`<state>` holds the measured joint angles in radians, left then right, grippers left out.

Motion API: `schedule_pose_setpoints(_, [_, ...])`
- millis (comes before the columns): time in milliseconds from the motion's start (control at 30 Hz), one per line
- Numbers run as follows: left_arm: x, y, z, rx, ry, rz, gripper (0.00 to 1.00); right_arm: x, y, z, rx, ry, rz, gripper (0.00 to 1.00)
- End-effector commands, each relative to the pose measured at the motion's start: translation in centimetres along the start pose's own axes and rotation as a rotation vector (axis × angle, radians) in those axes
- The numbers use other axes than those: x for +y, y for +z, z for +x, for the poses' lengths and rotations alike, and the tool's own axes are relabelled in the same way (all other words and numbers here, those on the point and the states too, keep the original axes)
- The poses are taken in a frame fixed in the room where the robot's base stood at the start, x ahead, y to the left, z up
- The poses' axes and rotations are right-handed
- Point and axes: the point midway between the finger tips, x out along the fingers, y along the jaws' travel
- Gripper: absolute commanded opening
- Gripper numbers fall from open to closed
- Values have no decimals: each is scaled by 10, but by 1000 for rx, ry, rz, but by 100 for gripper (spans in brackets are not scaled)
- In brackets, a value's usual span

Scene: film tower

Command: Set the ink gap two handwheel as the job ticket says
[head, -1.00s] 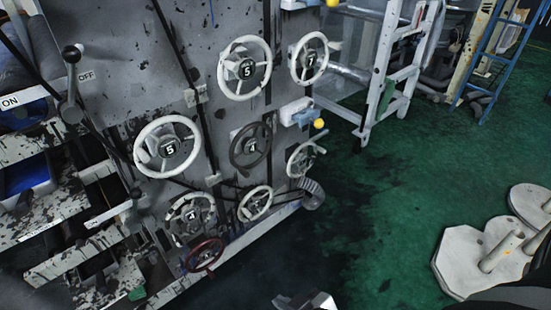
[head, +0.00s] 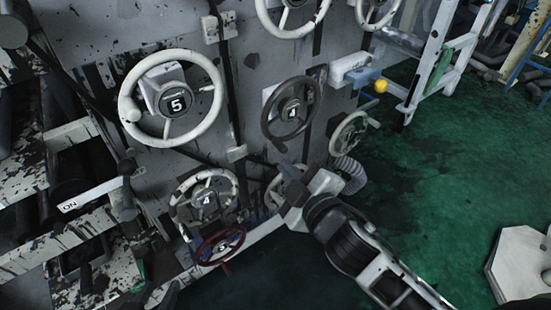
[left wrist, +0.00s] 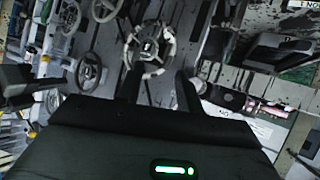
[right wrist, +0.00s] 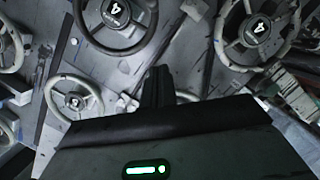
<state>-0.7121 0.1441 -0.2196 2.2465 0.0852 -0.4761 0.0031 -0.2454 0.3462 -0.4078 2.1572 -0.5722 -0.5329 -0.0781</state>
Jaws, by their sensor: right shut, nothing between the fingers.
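Several handwheels sit on the grey panel: a white wheel reading 5 (head: 215,77), a dark wheel reading 4 (head: 293,112), a mottled wheel reading 4 (head: 207,200) and a red wheel reading 5 (head: 222,247). I cannot tell which is ink gap two; no job ticket is readable. My right gripper (head: 287,180) is shut and empty below the dark wheel, in front of a partly hidden pale wheel. Its closed fingers (right wrist: 157,85) also show in the right wrist view. My left gripper (left wrist: 158,88) is open and empty, with the mottled wheel (left wrist: 148,50) ahead.
A white wheel (head: 350,135) and a ribbed hose (head: 350,172) are at the panel's right. A yellow ball (head: 381,86) is on a nearby bracket. Levers and shelves with an ON label (head: 69,206) crowd the left. Green floor (head: 430,180) is open at the right.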

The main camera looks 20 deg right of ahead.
Motion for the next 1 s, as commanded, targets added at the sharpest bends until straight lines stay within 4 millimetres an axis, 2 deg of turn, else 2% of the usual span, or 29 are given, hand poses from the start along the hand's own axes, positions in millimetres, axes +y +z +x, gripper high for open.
schedule_pose_setpoints(33, [0, 7, 4, 7, 3, -3, 36, -8, 7, 2, 4, 4, -7, 0])
schedule_pose_setpoints(267, [1, 4, 3, 16, 7, -7, 36, -7, 6, 16, 8, 11, -16, 0])
schedule_pose_setpoints(700, [0, 8, 6, 21, 6, -5, 36, -6, 5, 106, 9, 11, -14, 0])
schedule_pose_setpoints(800, [0, 8, 7, 27, 6, -3, 36, -8, 25, 108, 3, 8, -17, 0])
schedule_pose_setpoints(1000, [0, 7, 6, 34, 6, -1, 36, -7, 42, 112, 5, 8, -15, 0])
